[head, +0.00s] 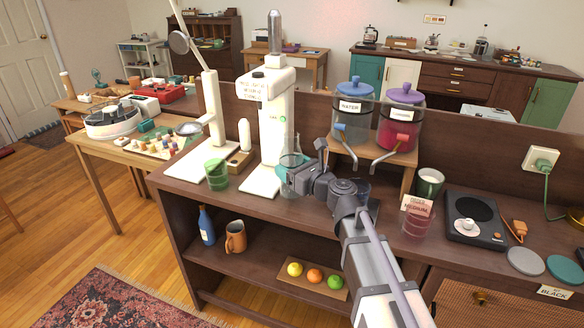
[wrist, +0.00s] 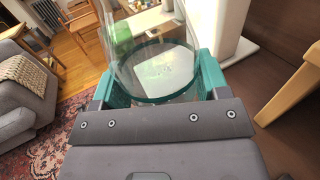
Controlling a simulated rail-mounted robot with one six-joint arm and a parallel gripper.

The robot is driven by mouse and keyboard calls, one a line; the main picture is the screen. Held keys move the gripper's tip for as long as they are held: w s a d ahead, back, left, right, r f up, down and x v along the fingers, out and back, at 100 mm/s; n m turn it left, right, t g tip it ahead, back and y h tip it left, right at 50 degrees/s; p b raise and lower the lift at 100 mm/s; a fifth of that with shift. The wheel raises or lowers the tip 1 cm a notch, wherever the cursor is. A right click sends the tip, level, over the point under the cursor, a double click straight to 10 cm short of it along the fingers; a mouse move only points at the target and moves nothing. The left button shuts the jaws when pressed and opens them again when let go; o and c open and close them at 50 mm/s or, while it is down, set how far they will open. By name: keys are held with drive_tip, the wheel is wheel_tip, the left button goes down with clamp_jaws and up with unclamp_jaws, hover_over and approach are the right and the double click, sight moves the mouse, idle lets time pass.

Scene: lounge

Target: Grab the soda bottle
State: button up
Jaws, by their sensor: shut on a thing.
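The soda bottle (head: 288,161) is a clear vessel with a teal band, just right of the white soda machine (head: 277,130) on the dark counter. My gripper (head: 297,174) reaches it from the right and is shut on it. In the wrist view, the teal fingers of my gripper (wrist: 163,84) sit on both sides of the clear soda bottle (wrist: 158,62), whose dark green ring shows between them. The bottle's underside is partly hidden, and I cannot tell whether it rests on the counter.
Drink dispensers (head: 354,112) stand on a wooden stand behind my gripper.

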sight(298, 146)
drive_tip(key=shift+r+p, duration=3.25)
drive_tip(key=shift+r, duration=0.45)
